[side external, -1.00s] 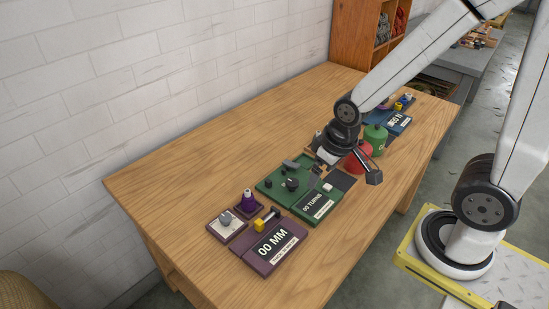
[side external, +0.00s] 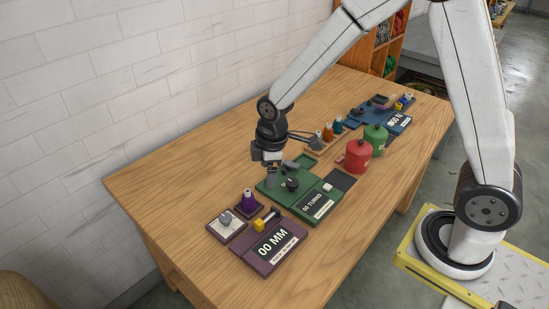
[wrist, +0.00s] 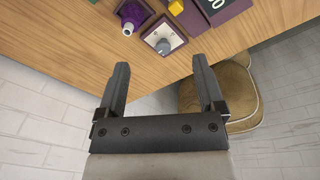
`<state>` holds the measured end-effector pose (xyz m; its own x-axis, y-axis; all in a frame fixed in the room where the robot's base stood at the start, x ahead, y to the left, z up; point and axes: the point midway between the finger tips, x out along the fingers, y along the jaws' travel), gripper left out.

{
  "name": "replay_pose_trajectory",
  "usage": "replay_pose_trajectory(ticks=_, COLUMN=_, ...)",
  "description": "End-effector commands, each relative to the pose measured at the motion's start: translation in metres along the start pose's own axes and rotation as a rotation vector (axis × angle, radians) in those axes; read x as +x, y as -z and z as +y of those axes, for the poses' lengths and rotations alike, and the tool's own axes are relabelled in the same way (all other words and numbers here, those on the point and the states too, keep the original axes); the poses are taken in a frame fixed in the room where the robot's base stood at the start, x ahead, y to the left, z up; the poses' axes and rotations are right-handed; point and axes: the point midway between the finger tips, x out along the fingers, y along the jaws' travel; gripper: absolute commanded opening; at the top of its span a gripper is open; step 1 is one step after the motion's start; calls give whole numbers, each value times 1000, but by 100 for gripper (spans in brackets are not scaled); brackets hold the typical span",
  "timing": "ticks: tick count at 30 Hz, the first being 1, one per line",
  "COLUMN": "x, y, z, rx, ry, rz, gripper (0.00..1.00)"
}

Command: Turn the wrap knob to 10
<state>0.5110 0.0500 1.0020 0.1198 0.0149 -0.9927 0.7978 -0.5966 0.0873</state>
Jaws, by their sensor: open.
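A green panel (side external: 316,192) on the table shows "00 TURNS" and carries a dark round knob (side external: 292,184). A grey knob (side external: 226,217) sits on a pale plate with a dark frame at the near left; it also shows in the wrist view (wrist: 162,45). I cannot read which knob is labelled wrap. My gripper (side external: 271,182) is open and empty, above the back left part of the green panel, apart from the dark knob. In the wrist view my two fingers (wrist: 160,75) are spread with nothing between them.
The table's left side is clear.

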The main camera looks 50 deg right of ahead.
Motion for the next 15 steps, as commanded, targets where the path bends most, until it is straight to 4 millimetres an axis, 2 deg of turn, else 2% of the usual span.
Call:
replay_pose_trajectory(ticks=6, x=31, y=41, z=11, rx=-348, ry=39, rz=-21, gripper=87)
replay_pose_trajectory(ticks=15, x=75, y=88, z=15, rx=-804, ry=94, rz=-33, gripper=87)
